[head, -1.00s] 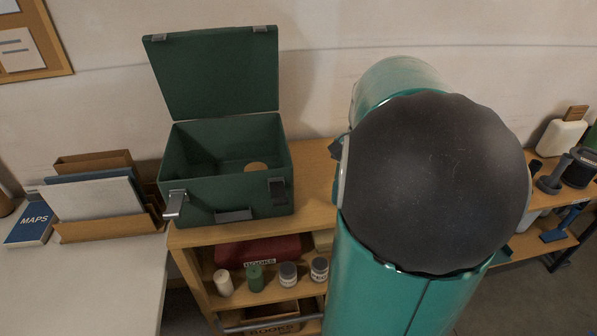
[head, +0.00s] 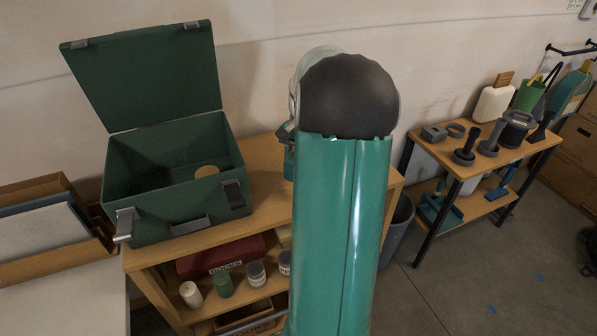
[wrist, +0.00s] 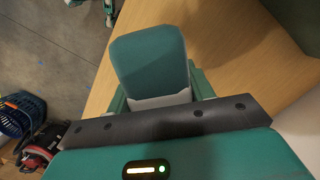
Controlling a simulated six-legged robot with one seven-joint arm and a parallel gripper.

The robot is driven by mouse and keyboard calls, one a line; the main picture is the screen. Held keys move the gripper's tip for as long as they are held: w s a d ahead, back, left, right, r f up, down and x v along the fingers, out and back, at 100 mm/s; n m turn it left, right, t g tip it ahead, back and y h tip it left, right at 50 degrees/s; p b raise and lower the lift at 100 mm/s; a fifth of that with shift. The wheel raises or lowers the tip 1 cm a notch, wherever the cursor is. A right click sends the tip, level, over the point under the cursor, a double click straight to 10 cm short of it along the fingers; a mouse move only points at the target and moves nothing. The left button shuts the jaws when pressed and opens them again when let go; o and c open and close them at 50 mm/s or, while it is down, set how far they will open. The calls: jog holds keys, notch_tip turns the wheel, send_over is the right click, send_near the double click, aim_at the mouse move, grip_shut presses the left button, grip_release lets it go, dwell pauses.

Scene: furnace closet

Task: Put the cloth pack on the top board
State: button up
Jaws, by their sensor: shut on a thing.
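My gripper (wrist: 158,95) is shut on a teal, round-cornered pack with a pale band, which I take as the cloth pack (wrist: 150,62). In the wrist view the pack shows against a pale wooden board and the grey floor beyond its edge. I cannot tell whether it touches the board. In the head view my arm hides the pack and nearly all of the gripper. The top board (head: 262,172) of the wooden shelf unit shows left of my arm, with bare wood right of the green box.
An open green metal box (head: 165,190) stands on the left of the top board, its lid raised against the wall. Below are several small jars (head: 223,283) and a red case (head: 215,255). A bin (head: 397,230) stands right of the shelf. A tool bench (head: 470,160) is further right.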

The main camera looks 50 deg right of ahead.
jog(key=shift+w+d+f, duration=0.35)
jog(key=shift+d+f, duration=0.05)
jog(key=shift+f, duration=0.2)
jog(key=shift+w+d+f, duration=0.3)
jog(key=shift+d+f, duration=0.1)
jog(key=shift+f, duration=0.2)
jog(key=shift+w+d+f, duration=0.1)
jog(key=shift+w+f, duration=0.05)
jog(key=shift+f, duration=1.55)
jog(key=shift+f, duration=0.1)
jog(key=o, duration=1.1)
jog(key=shift+f, duration=0.1)
jog(key=shift+c, duration=0.2)
jog(key=r, duration=0.4)
jog(key=d+r, duration=0.1)
jog(key=r, duration=0.7)
jog(key=shift+w+d+r, duration=0.15)
jog(key=shift+w+d, duration=0.05)
jog(key=shift+d, duration=0.2)
